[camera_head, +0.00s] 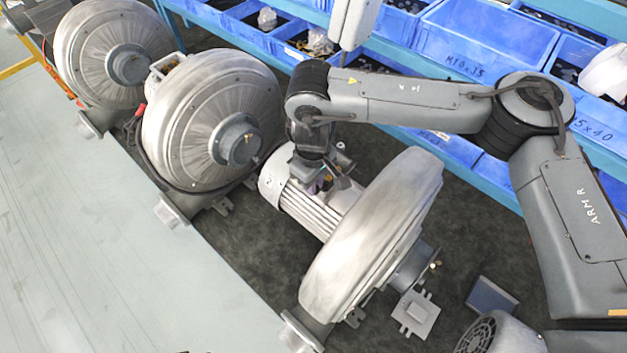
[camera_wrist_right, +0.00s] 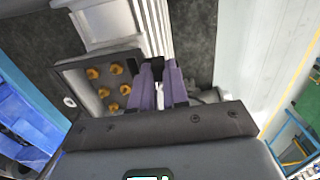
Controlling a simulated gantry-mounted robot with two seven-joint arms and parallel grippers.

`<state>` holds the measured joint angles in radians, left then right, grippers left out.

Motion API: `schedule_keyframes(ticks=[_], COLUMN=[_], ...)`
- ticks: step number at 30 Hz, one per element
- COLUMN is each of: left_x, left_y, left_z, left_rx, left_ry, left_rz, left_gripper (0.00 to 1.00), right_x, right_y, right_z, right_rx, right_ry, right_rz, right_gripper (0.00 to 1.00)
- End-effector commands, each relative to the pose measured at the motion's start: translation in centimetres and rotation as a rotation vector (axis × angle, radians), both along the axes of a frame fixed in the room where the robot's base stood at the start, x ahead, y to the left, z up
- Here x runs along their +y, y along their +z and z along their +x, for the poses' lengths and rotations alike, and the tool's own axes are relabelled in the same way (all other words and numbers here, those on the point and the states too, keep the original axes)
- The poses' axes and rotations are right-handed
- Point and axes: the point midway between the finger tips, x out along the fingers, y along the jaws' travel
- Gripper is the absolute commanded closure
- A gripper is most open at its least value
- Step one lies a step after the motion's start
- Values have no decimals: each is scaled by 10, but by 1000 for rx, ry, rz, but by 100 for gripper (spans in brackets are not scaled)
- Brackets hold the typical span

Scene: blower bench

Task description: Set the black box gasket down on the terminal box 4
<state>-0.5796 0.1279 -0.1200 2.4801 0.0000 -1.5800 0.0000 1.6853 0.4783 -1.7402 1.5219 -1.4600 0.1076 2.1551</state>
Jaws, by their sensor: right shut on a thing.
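My right gripper (camera_head: 318,182) is at the side of the finned motor of the nearest blower (camera_head: 370,235). In the right wrist view its purple fingers (camera_wrist_right: 160,85) are close together at the right edge of a dark square frame, the black box gasket (camera_wrist_right: 67,85). The gripper is shut on that edge. The gasket surrounds the open terminal box (camera_wrist_right: 103,72), where several brass studs show. I cannot tell whether the gasket touches the box rim. The gasket is too small and covered to make out in the head view. My left gripper is not in view.
Two more large blowers (camera_head: 205,120) (camera_head: 108,55) stand to the left, beside a pale bench surface (camera_head: 110,230). Blue bins (camera_head: 485,45) line the rack behind. A grey bracket plate (camera_head: 415,313) and a flat dark block (camera_head: 491,297) lie on the floor at lower right.

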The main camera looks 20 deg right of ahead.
Motion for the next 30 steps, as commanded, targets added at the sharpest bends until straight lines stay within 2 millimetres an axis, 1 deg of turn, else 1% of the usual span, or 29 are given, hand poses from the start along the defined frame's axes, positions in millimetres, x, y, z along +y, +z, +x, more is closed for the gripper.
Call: schedule_keyframes(ticks=[17, 18, 23, 30], left_x=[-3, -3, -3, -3], left_y=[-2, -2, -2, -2], left_z=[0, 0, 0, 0], left_rx=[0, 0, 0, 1], left_ry=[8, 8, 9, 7], left_rz=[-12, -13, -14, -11], left_gripper=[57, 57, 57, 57], right_x=[0, 0, 0, 0], right_y=[-6, -6, -6, -6], right_z=[0, 0, 0, 0], right_rx=[-1, -1, 0, 0], right_ry=[0, 0, 0, 0], right_rz=[0, 0, -1, -1], right_gripper=[100, 81, 56, 56])
